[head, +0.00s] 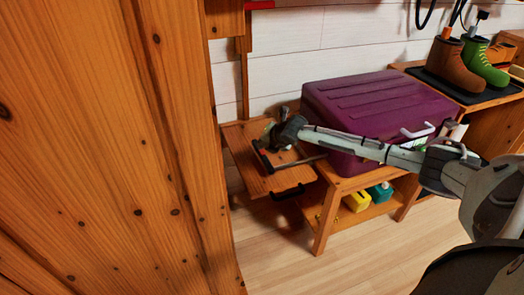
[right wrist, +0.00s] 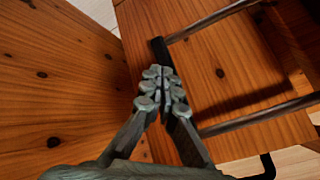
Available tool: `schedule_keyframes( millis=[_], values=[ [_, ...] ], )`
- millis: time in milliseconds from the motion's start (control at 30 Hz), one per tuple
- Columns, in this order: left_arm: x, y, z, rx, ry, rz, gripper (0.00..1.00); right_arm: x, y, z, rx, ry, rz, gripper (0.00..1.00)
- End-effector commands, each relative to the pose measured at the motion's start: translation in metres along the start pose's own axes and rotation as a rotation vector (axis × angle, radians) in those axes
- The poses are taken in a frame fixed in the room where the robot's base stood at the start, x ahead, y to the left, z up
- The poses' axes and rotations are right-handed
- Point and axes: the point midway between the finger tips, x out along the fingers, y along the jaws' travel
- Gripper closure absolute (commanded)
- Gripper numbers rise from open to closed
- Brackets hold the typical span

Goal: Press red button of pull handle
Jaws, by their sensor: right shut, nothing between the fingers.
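A dark bar (head: 262,158), which looks like the pull handle, lies over a wooden panel (head: 243,140) beside the purple case. Its black end also shows in the right wrist view (right wrist: 159,48), joined to two grey rods. No red button is visible on it; my fingers hide part of the bar. My right gripper (head: 268,141) is over the bar, with its arm reaching in from the right. In the right wrist view its fingertips (right wrist: 164,82) are closed together in front of the bar, holding nothing. I cannot tell whether they touch it. My left gripper is out of view.
A tall wooden panel (head: 110,150) fills the left side, close to my right gripper. A purple case (head: 370,105) sits on a wooden bench (head: 348,183) under my forearm. A black handle (head: 288,193) is on the panel's front edge. Boots (head: 453,66) stand at the back right.

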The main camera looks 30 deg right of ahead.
Motion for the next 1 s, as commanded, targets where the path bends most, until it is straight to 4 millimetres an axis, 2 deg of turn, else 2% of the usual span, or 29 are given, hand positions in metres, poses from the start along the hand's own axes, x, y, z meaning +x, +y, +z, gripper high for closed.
schedule_keyframes(
  millis=[33,267,333,600,1000],
  values=[
    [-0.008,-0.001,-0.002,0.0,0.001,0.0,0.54,-0.006,0.005,0.005,0.0,-0.001,0.001,1.0],
    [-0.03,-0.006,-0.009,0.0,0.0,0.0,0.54,-0.023,0.017,0.017,0.0,-0.001,0.001,1.0],
    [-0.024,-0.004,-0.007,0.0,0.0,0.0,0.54,-0.024,0.018,0.018,0.0,-0.002,0.003,1.0],
    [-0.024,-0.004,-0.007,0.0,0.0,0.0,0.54,-0.039,0.028,0.029,0.0,0.0,0.0,1.0],
    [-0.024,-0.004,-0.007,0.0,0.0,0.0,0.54,-0.039,0.029,0.029,0.0,0.0,0.0,1.0]
  ],
)
